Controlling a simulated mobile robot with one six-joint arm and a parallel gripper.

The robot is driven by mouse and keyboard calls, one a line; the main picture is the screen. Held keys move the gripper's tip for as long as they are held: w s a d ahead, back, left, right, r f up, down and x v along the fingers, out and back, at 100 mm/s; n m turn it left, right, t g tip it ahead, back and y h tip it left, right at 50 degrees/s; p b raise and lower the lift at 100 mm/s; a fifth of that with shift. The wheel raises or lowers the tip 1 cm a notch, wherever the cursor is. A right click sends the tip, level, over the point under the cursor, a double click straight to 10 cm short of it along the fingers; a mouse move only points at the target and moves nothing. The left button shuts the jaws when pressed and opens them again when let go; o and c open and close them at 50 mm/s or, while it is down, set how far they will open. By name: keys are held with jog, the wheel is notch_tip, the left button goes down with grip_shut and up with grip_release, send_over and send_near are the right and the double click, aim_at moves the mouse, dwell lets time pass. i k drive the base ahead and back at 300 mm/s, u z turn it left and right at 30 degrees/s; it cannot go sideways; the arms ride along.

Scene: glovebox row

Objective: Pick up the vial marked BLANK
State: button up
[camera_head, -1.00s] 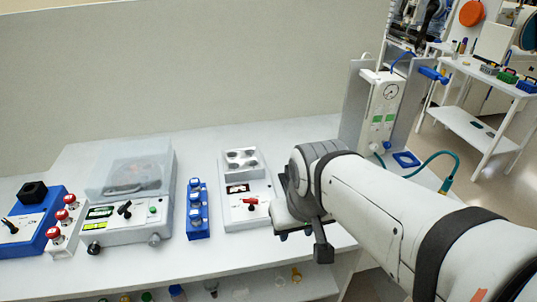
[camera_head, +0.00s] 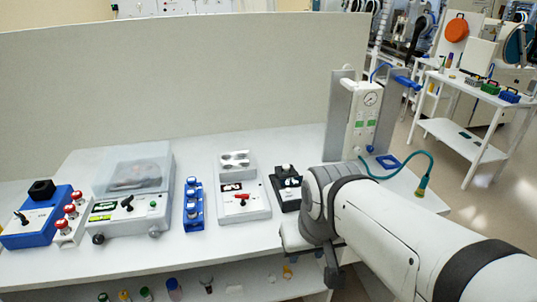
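No label reading BLANK can be made out; any vial lettering is too small. A blue rack (camera_head: 193,214) on the bench holds several vials with pale blue-white tops. A white rack (camera_head: 66,238) at the left holds several red-capped items. A black block (camera_head: 283,197) right of the centre device carries a small white-topped item (camera_head: 288,169). My gripper (camera_head: 298,240) is at the bench's front right edge, in front of the black block. Its fingers are mostly hidden by my wrist, so I cannot see whether it is open or holds anything.
A clear-lidded device (camera_head: 130,210), a white device with a red knob (camera_head: 240,200) and a blue box (camera_head: 35,225) stand on the bench. A gauge stand (camera_head: 365,120) with a green hose (camera_head: 415,155) is at the right. Several small items lie on the lower shelf (camera_head: 235,280).

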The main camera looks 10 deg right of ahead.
aim_at(286, 167)
jog(key=z, duration=0.05)
jog(key=i, duration=0.9)
jog(key=u, duration=0.1)
